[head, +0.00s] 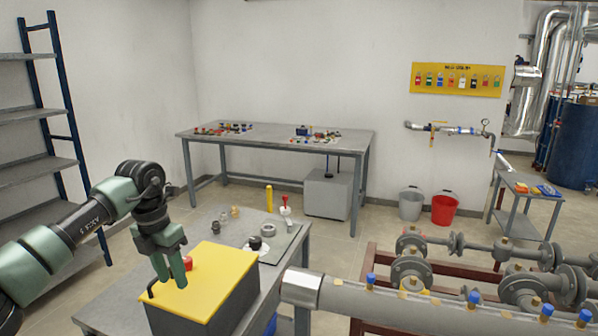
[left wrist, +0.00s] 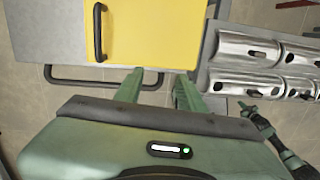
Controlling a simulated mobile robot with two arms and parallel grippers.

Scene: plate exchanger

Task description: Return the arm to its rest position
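My left arm comes in from the left in the head view. Its green gripper (head: 171,277) hangs fingers down in front of the yellow-topped grey box (head: 225,268). In the left wrist view the two fingers (left wrist: 158,88) stand apart with nothing between them, so the gripper is open and empty. The yellow top (left wrist: 150,35) with its black handle (left wrist: 98,32) lies beyond the fingertips there; I cannot tell the exact gap. A green and black arm, seemingly my right one, shows small at the right of the left wrist view; its gripper state is unclear.
The box stands on a grey bench (head: 115,312) with small fittings and a red-topped item (head: 285,205). Flanged pipes (head: 390,305) run at the right. A blue-framed shelf (head: 35,115) stands at the left. Open floor (head: 345,235) lies before the back table (head: 275,137).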

